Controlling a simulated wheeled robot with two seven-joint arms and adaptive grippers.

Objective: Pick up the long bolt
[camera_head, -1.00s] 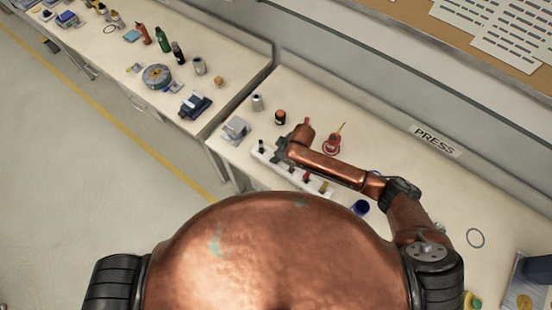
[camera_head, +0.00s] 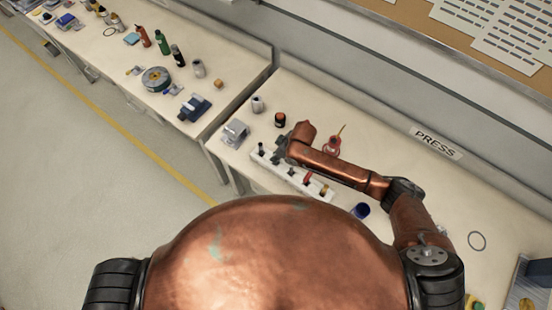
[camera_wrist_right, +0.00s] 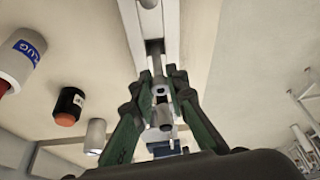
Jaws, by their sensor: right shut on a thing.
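My right gripper (camera_wrist_right: 160,98) is shut on a grey metal bolt (camera_wrist_right: 162,118), which lies between its green fingers in the right wrist view. A grey shaft stretches from between the fingers toward a white rack (camera_wrist_right: 132,20); I cannot tell whether it is clear of the rack. In the head view my right gripper (camera_head: 281,150) is low over the left part of the white rack (camera_head: 270,168), and the bolt is hidden there. Several small parts stand along the rack. My left gripper is not in view.
A grey metal block (camera_head: 235,132), a pale can (camera_head: 257,104) and a dark jar (camera_head: 280,119) stand near the rack. A red tool (camera_head: 332,146) lies behind my forearm, and a blue cup (camera_head: 360,210) stands in front. The bench right of my arm is mostly clear.

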